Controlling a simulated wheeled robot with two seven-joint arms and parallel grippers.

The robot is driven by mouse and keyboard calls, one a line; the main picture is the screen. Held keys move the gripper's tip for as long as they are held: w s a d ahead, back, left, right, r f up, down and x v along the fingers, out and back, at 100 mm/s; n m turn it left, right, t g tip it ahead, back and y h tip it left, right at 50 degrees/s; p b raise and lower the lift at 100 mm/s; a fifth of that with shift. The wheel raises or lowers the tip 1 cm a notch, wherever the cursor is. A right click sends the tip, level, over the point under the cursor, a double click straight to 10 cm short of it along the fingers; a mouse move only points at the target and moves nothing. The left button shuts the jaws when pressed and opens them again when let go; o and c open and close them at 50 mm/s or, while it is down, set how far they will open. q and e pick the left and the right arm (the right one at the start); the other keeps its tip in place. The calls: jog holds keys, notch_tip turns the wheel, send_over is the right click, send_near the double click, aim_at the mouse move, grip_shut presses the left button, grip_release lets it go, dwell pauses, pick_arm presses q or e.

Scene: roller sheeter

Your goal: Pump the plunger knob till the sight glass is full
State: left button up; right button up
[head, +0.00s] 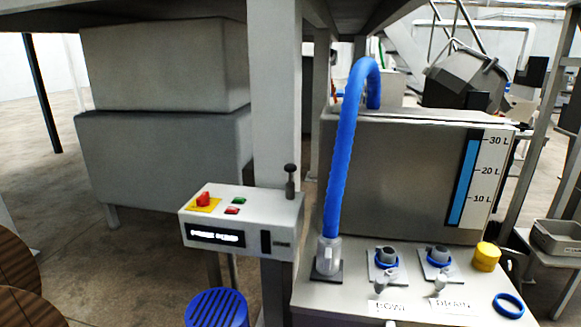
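A black plunger knob (290,169) stands upright on a thin stem at the right end of the grey control box (240,207). A narrow dark upright window (266,243) is on the box's front below it; it looks dark, and I cannot tell any fill in it. A tall gauge (463,183) on the steel tank (385,170) is marked 10, 20 and 30 L. Its blue column reaches about the 30 L mark. Neither of my grippers is in view, and nothing touches the knob.
The box also carries a red button (203,198), green and red buttons, and a lit display (215,237). A thick blue hose (341,150) rises right of the knob. A grey post (275,95) stands behind it. A yellow cap (486,257) and blue ring (508,305) lie at right.

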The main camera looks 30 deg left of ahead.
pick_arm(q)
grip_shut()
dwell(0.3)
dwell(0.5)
